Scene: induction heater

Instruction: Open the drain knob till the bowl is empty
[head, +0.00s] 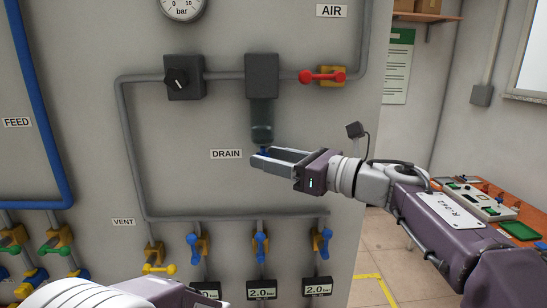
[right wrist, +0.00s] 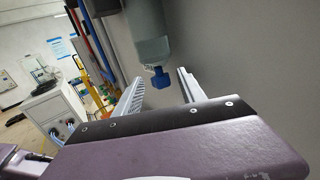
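The grey-green translucent bowl (head: 262,122) hangs under a dark filter block (head: 262,76) on the panel, above and right of the DRAIN label (head: 227,154). The blue drain knob (right wrist: 160,77) is at the bottom of the bowl (right wrist: 147,30) in the right wrist view. In the head view the knob is mostly hidden behind my right gripper (head: 268,157). My right gripper is open, with its fingers (right wrist: 158,92) on either side of the knob and a gap to each. My left arm shows at the bottom edge; its gripper is not visible.
A black selector knob (head: 177,79) is left of the filter, and a red valve handle (head: 322,76) is right. Below runs a grey pipe (head: 235,218) with blue-handled valves (head: 260,244) and a yellow vent handle (head: 159,268). An orange workbench (head: 500,212) stands at right.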

